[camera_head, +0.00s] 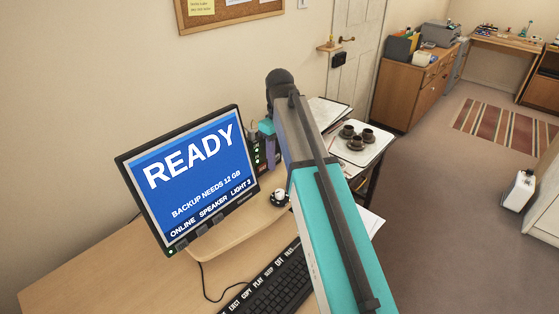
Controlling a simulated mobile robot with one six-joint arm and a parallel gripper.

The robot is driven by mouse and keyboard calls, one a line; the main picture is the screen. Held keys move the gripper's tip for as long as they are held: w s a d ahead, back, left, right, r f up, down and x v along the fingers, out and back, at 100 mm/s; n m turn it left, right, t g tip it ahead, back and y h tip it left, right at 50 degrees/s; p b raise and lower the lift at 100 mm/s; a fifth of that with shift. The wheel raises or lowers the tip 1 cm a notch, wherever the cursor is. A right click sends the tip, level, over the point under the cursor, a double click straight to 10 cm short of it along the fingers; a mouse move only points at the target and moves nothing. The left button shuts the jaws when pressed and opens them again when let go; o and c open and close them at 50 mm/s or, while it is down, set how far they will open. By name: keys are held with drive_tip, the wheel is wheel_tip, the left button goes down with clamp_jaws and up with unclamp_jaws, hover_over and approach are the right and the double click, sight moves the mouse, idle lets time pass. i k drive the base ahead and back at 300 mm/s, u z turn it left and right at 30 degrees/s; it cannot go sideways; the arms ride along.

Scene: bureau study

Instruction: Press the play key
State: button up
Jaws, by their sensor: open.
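The black keyboard (283,287) lies on the desk at the bottom centre. A row of white labels runs along its back edge. The play key (258,282) is labelled PLAY, between the COPY and SLEEP labels. My gripper cannot be seen.
A small white and dark object (279,197) stands right of the monitor, by a dark device (257,150) with green lights. A tray (362,150) holds dark cups beyond my arm. A wooden cabinet (410,90) stands at the back. The desk's front left (110,285) is clear.

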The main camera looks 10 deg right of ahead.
sight(257, 284)
drive_tip(key=k, duration=1)
drive_tip(key=z, duration=0.5)
